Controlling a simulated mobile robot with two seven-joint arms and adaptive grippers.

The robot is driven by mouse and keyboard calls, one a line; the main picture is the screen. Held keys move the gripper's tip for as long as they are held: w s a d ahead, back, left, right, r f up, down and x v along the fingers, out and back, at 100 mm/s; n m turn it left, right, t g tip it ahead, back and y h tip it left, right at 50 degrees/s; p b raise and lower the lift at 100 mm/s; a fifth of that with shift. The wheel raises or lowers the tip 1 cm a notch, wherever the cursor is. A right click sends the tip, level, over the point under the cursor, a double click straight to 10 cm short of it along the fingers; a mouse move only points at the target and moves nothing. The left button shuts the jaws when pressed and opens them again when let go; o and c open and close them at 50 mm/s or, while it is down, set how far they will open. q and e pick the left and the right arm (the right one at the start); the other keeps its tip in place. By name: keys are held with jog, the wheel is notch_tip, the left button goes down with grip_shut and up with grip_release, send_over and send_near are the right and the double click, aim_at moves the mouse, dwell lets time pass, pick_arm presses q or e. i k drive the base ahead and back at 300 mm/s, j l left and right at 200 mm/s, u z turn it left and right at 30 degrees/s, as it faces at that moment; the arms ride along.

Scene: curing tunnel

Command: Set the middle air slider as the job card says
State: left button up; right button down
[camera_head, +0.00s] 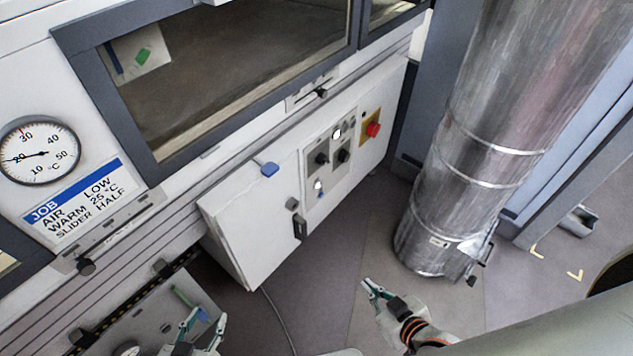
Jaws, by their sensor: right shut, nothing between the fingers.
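The job card (80,199) on the tunnel's front reads AIR LOW, WARM 25 °C, SLIDER HALF. Below it, a slider strip (120,228) has a dark knob (87,266) at its lower left end. Another slider strip (300,100) with a dark knob (321,93) sits farther right under the window. I cannot tell from this view which one is the middle slider. My left gripper (206,322) is at the bottom edge, open and empty, apart from both sliders.
The dial (39,150) has its needle near 20. A white control cabinet (250,235) with knobs and a red button (373,130) juts out below the window. A large metal duct (470,150) stands at right. Floor between cabinet and duct is clear except a cable.

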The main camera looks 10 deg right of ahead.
aim_at(85, 266)
jog(key=u, duration=1.25)
jog(key=k+j, duration=0.05)
jog(key=j, duration=0.05)
